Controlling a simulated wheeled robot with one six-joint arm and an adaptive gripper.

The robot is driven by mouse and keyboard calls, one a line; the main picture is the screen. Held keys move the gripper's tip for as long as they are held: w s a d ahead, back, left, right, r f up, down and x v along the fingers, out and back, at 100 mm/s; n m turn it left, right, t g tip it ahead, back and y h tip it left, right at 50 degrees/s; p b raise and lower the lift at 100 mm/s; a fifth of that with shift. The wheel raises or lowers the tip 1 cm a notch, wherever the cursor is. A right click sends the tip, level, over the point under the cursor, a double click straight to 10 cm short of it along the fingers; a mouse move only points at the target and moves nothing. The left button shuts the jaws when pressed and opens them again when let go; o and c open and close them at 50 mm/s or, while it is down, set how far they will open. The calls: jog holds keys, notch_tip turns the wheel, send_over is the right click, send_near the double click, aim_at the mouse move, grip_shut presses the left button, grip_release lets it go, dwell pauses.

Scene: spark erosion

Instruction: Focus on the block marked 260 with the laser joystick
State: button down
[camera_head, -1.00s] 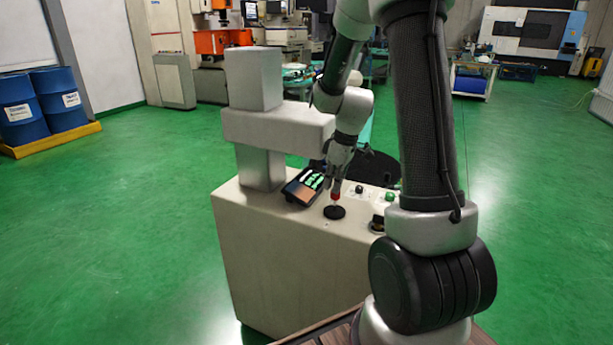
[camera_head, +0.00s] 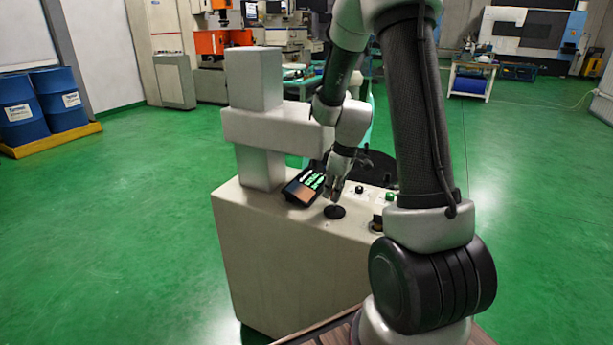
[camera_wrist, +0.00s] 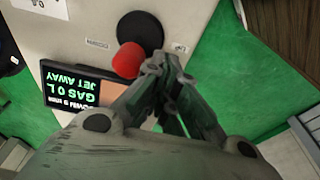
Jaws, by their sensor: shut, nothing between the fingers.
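The joystick has a red ball knob (camera_wrist: 129,60) over a round black base (camera_wrist: 140,30). Its base also shows on the console top in the head view (camera_head: 334,212), where the red knob is hidden. My gripper (camera_wrist: 166,66) is shut and empty, its fingertips close beside the red knob; I cannot tell whether they touch it. In the head view my gripper (camera_head: 335,196) is just above the joystick base. A dark screen (camera_wrist: 72,92) with green lettering lies beside the joystick; its text is upside down in the wrist view. No block marked 260 can be made out.
The pale console (camera_head: 275,260) carries a thick column with a crossbar (camera_head: 270,128) left of my gripper. Small knobs, including a green one (camera_head: 389,196), stand to the right. Blue drums (camera_head: 45,102) stand far left. The green floor around the console is clear.

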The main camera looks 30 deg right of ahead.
jog(key=shift+f, duration=0.45)
jog(key=shift+w+d, duration=0.1)
jog(key=shift+d, duration=0.05)
jog(key=shift+w+d, duration=0.8)
jog(key=shift+d, duration=0.2)
jog(key=shift+s+a, duration=0.1)
dwell(3.5)
jog(key=shift+s+a, duration=0.9)
jog(key=shift+a, duration=0.25)
notch_tip(320, 180, up, 7)
